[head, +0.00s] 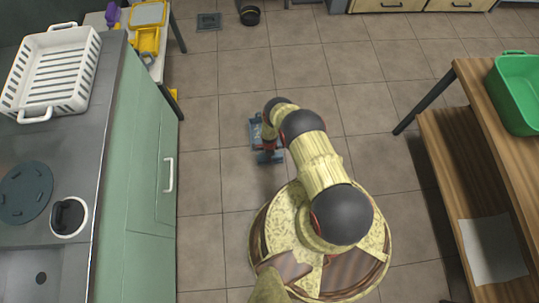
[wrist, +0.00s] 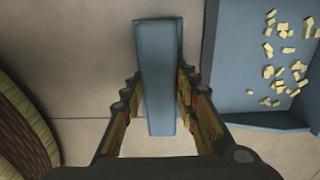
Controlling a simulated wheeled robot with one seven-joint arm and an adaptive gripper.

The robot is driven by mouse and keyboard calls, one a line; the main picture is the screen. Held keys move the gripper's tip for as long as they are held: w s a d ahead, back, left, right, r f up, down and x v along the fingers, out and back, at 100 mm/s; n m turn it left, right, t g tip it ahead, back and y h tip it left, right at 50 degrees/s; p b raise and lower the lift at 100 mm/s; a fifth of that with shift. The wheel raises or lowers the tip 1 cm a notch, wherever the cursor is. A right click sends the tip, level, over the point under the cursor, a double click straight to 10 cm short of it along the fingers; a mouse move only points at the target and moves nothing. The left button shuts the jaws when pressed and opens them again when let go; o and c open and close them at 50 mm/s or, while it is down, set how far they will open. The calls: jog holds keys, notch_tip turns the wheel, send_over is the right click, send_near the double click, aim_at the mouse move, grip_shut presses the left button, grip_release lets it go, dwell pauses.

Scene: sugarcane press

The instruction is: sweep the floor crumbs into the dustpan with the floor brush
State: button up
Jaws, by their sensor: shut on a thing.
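My gripper (wrist: 160,82) is shut on the floor brush (wrist: 158,45), a blue-grey bar between its two fingers in the wrist view. The brush's lower side is hidden. The blue dustpan (wrist: 218,75) lies on the floor to the right in the wrist view. Several pale yellow crumbs (wrist: 284,51) lie inside its raised walls. In the head view the dustpan (head: 254,127) is partly hidden by my arm, and the brush (head: 264,157) shows just below it, under my gripper (head: 269,147). I see no crumbs on the bare floor.
A green cabinet (head: 150,165) with a counter stands at the left, holding a white rack (head: 55,70). A wooden table (head: 490,100) with a green tub (head: 518,92) stands at the right. A dark round bowl (head: 249,15) is on the far floor. The tiled floor between is mostly clear.

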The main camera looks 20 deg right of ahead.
jog(key=shift+w, duration=0.1)
jog(key=shift+r+p, duration=3)
jog(key=shift+r, duration=2.05)
